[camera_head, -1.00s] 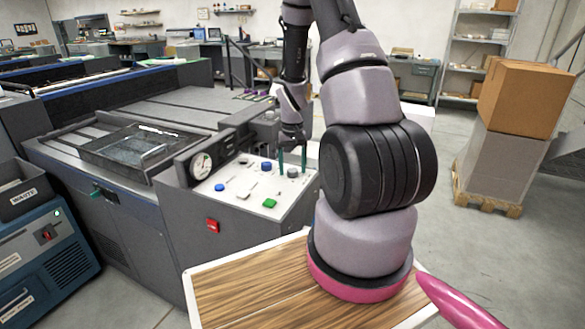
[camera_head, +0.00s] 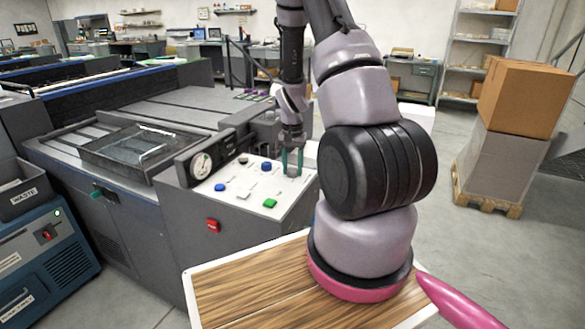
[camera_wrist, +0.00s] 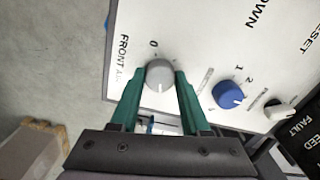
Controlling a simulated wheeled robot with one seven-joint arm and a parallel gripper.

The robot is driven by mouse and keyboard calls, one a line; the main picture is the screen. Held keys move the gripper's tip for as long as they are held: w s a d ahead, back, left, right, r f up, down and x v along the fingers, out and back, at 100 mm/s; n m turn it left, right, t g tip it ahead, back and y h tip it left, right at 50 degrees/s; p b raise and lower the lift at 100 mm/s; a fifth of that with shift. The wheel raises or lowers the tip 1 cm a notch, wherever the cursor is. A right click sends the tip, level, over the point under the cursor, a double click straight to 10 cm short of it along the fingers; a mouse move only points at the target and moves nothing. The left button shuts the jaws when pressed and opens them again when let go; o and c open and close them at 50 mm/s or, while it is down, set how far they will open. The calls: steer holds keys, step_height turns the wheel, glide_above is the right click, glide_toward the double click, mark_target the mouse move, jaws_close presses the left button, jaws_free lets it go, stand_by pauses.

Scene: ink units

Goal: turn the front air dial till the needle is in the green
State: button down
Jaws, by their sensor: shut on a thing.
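The front air dial is a round grey knob (camera_wrist: 159,75) on the white panel, beside the printed words "FRONT AIR" and a 0 mark. A white line on the knob points toward the bottom of the wrist view. My gripper (camera_wrist: 160,88) has its two green fingers on either side of this knob and is shut on it. In the head view, my gripper (camera_head: 292,160) points down at the knob (camera_head: 292,171) near the panel's right edge. The round gauge (camera_head: 201,165) stands at the panel's left end; its needle is too small to read.
A red switch (camera_head: 212,226) is on the console front. A wooden top (camera_head: 245,290) lies in front.

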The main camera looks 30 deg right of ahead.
mark_target(293, 169)
steer(key=shift+c, duration=1.9)
jaws_free()
step_height(293, 169, up, 11)
steer(key=shift+f, duration=0.1)
stand_by(0.8)
